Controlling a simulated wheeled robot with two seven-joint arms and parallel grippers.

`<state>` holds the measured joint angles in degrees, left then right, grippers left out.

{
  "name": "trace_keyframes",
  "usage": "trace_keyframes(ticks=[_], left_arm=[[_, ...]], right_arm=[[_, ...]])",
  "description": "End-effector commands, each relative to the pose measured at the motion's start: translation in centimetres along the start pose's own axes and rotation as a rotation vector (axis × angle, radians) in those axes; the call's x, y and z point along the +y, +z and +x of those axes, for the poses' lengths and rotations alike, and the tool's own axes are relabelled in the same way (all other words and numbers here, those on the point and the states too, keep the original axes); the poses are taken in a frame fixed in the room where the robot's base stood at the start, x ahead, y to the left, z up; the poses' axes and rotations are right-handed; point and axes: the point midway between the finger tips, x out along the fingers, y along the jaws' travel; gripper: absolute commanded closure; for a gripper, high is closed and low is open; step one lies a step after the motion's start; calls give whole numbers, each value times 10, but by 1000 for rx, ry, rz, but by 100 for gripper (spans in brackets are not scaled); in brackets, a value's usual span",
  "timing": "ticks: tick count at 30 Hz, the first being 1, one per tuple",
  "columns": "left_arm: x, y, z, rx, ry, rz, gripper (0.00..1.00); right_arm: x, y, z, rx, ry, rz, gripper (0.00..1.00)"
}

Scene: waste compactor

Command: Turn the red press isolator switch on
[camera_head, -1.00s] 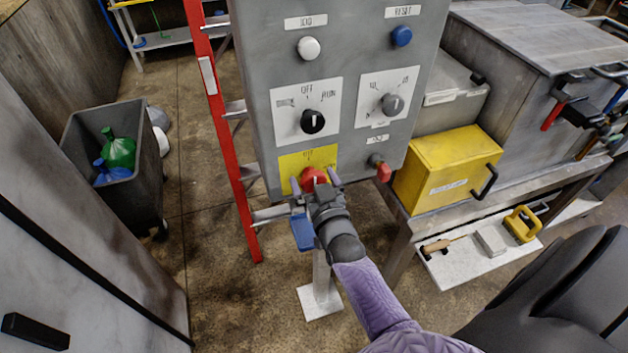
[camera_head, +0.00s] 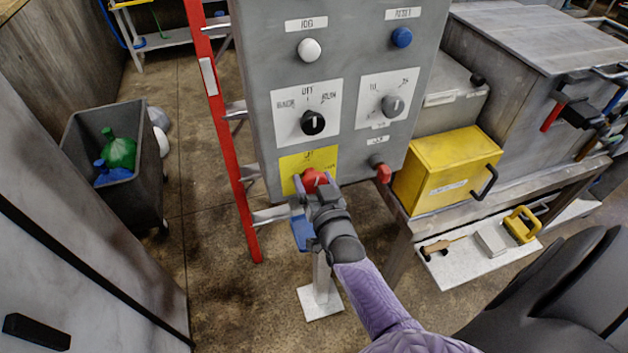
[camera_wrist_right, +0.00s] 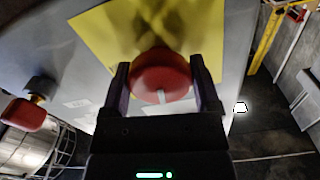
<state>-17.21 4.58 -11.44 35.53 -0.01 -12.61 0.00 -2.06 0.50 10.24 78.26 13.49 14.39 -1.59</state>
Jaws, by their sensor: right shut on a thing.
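The red isolator switch (camera_head: 314,180) sits on a yellow plate (camera_head: 292,164) low on the grey control panel (camera_head: 262,110). My right gripper (camera_head: 315,186) is shut on the red knob, with a finger on either side. In the right wrist view the knob (camera_wrist_right: 160,75) lies between the two fingers, and a pale pointer mark shows on it. The gripper covers the lower part of the yellow plate. The lettering on the plate is too blurred to read fully. My left gripper is not in view.
A black selector (camera_head: 313,122) and a grey selector (camera_head: 392,104) are above the switch. A red part (camera_head: 383,172) sticks out to its right. A blue padlock-like piece (camera_head: 301,234) hangs below. A red ladder (camera_head: 222,130) stands close on the left, a yellow box (camera_head: 445,172) on the right.

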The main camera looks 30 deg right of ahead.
Motion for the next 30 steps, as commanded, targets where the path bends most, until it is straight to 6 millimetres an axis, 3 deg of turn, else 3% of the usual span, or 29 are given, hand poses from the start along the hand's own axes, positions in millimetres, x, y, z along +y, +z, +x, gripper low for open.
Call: trace_keyframes(ticks=[30], left_arm=[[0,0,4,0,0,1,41]], right_arm=[[0,2,0,-3,1,956,80]])
